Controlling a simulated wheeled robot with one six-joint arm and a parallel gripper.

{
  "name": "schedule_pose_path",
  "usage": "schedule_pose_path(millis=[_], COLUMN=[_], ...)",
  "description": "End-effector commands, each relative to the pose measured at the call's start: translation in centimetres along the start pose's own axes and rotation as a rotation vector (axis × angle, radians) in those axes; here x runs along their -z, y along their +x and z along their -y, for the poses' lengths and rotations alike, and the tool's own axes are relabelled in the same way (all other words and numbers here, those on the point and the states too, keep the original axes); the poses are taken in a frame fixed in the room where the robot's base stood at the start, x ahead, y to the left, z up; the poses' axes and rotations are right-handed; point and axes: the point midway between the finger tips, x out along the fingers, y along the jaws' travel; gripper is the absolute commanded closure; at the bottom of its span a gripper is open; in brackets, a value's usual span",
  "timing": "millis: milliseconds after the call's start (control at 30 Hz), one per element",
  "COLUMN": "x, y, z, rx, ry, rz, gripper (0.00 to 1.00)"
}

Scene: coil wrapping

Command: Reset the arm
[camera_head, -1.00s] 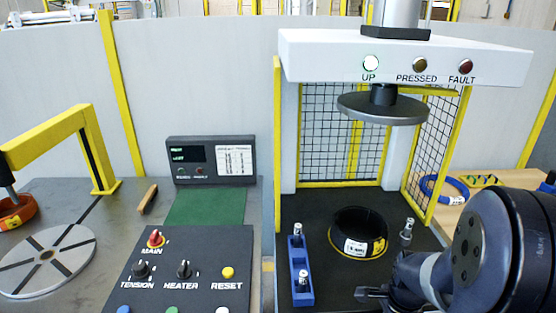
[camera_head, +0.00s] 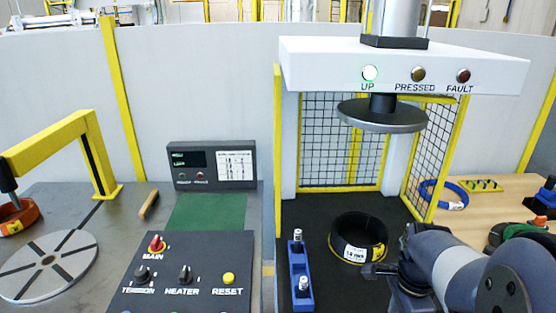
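My gripper (camera_head: 374,271) is at the lower right, low over the dark press bed, just right of and in front of the black coil. Its finger area is small, dark and partly hidden by my wrist, so I cannot tell whether it is open or shut. My arm comes in from the lower right corner.
A black coil (camera_head: 353,248) with a yellow-and-white label lies under the raised press plate (camera_head: 380,115). The UP lamp (camera_head: 370,73) glows. A blue holder with metal pins (camera_head: 300,279) stands left of the coil. The control panel (camera_head: 186,268) and turntable (camera_head: 48,265) are left. A blue coil (camera_head: 444,193) lies right.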

Motion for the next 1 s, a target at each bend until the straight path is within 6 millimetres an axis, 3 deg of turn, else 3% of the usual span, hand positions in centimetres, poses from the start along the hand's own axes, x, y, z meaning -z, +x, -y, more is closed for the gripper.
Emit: schedule_pose_path(millis=[33,433,1000], x=[0.0,0.0,0.0], y=[1.4,9.2,8.7], z=[0.0,0.0,0.1], rx=[-0.005,-0.004,0.002], ry=[0.0,-0.001,-0.466], rz=[0.002,0.001,-0.001], gripper=[0.65,0.65,0.65])
